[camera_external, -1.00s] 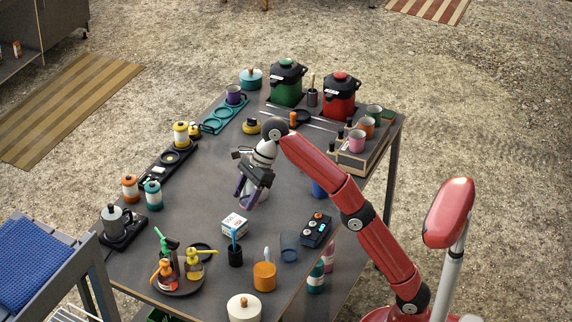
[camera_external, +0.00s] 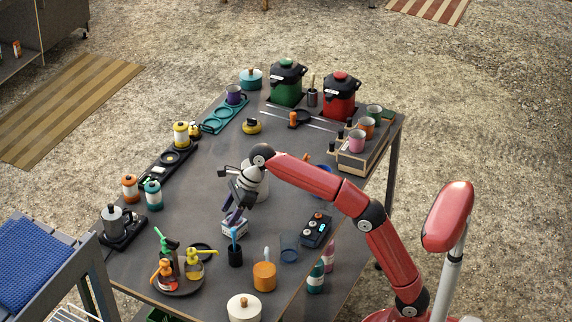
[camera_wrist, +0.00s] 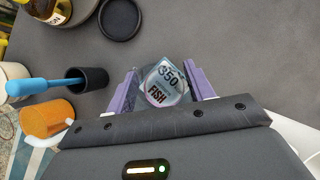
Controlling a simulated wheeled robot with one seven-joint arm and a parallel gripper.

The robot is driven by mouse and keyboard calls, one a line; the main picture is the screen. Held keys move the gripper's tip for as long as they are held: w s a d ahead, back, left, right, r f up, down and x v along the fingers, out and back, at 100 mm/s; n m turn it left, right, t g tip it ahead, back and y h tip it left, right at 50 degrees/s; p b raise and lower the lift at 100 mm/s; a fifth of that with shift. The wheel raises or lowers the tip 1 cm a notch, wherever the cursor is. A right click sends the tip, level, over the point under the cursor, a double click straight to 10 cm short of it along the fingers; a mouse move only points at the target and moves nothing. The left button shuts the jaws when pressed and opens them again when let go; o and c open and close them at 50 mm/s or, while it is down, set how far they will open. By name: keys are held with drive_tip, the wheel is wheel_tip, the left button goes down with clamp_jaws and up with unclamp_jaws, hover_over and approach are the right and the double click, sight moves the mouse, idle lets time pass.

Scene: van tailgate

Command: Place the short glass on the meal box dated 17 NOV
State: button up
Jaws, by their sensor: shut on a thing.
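My gripper (camera_external: 233,215) points down over the table, with its purple fingers closed on a small clear glass (camera_wrist: 163,84). In the wrist view the glass sits between the fingers, and the print "350" and "FISH" shows in or through it. A small white box (camera_external: 236,230) lies directly below my gripper in the external view. Its top is partly hidden by the fingers, and I cannot read a date on it. I cannot tell whether the glass touches the box.
A black cup (camera_external: 236,256) with a blue-handled tool stands just in front of the box. A tray of bottles (camera_external: 181,285) stands front left.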

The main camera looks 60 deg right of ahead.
drive_tip(key=o, duration=1)
drive_tip(key=shift+f, duration=0.1)
drive_tip(key=shift+r, duration=0.2)
drive_tip(key=shift+p+v, duration=0.7)
drive_tip(key=shift+v, duration=5.25)
drive_tip(key=shift+s, duration=0.1)
